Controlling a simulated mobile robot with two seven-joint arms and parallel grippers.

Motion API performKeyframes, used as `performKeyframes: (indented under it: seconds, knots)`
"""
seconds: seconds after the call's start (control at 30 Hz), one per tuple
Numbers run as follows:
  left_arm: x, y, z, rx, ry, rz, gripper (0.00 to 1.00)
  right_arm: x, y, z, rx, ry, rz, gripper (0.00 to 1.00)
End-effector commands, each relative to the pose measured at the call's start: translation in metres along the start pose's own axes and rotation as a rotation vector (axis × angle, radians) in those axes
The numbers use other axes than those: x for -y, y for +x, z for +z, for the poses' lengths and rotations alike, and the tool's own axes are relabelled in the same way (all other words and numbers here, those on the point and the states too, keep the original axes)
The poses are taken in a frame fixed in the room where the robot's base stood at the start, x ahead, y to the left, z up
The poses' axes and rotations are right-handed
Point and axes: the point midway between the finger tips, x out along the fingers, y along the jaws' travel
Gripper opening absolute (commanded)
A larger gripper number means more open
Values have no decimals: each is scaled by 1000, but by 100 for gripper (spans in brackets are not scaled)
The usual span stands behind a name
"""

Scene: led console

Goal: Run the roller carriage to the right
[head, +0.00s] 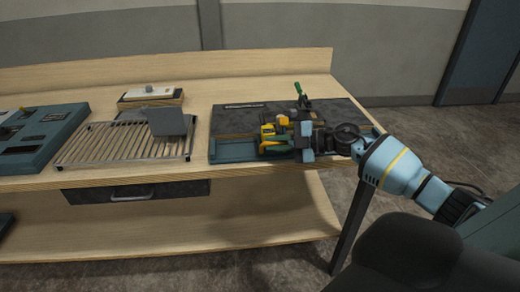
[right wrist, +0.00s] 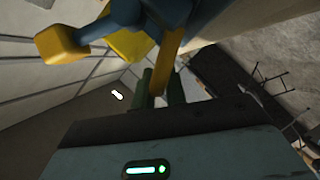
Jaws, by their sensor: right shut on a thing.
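The roller carriage, a blue piece with yellow parts (head: 268,131), sits near the middle of a blue-framed black console (head: 232,154) at the table's right end. In the right wrist view its yellow block (right wrist: 62,43) and blue body show close up. My right gripper (head: 276,146) reaches in from the right and points left. Its green fingers (right wrist: 163,88) are shut on a yellow bar (right wrist: 170,58) of the carriage. The gripper and wrist hide part of the carriage and the console's front. My left gripper is not in view.
A blue panel (head: 40,142) stands at the far left. A raised board (head: 150,70) closes the table's back. A green-tipped upright piece (head: 298,88) rises behind my gripper.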

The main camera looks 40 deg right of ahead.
Motion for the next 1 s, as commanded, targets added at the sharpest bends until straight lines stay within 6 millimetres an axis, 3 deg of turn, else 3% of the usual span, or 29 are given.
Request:
performKeyframes:
  seconds: [0.3,0.6,0.8,1.0]
  knots:
    - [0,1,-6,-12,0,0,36,-2,-80,35,2,7,-1,0]
    - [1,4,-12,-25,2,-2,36,-3,-146,64,0,6,3,0]
    - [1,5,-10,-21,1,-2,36,-4,-174,76,0,4,4,0]
    - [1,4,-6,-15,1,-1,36,-5,-188,81,-3,3,5,0]
